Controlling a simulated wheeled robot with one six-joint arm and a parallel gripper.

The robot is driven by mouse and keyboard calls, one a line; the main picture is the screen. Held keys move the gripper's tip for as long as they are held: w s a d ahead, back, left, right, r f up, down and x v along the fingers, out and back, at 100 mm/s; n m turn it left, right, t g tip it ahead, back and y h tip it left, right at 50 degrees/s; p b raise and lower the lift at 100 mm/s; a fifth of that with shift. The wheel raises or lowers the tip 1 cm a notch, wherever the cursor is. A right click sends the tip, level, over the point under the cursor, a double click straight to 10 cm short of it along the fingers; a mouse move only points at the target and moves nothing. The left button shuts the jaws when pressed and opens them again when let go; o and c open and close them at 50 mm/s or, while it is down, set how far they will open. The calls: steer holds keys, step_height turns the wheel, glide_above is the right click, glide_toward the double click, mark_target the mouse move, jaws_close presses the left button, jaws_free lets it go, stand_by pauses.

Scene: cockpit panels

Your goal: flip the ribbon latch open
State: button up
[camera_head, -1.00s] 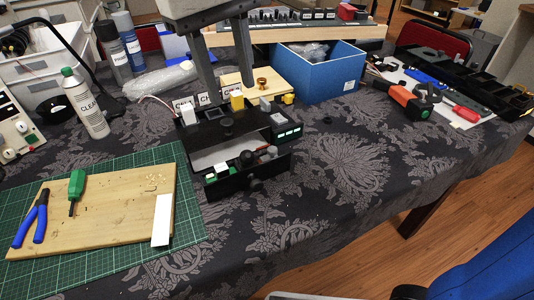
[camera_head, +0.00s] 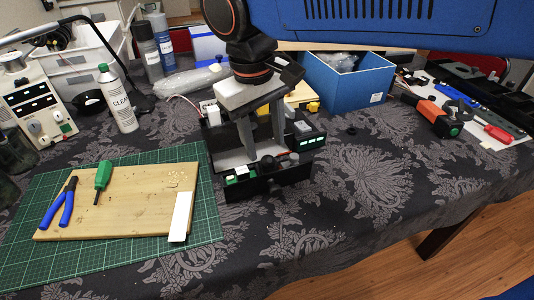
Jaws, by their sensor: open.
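The black cockpit panel unit (camera_head: 235,190) stands on the patterned tablecloth near the middle, with small knobs, a green-lit display (camera_head: 312,142) and a pale strip inside its front. My gripper (camera_head: 266,148) points down over the panel, its two grey fingers apart with a gap between them and nothing visible held. The fingertips are low among the panel's parts; I cannot tell whether they touch anything. The gripper and arm hide much of the panel's upper and back part. I cannot make out the ribbon latch.
A blue box (camera_head: 345,83) stands behind right. A wooden board (camera_head: 125,215) with pliers (camera_head: 58,205) and a green-handled screwdriver (camera_head: 103,178) lies on a green mat at left. Cloth in front and right of the panel is clear.

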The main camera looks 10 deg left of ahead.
mark_target(267, 157)
steer(key=shift+w+d+f, duration=0.1)
steer(key=shift+f, duration=1.1)
steer(key=shift+w+d+f, duration=0.1)
steer(key=shift+f, duration=1.05)
steer(key=c, duration=1)
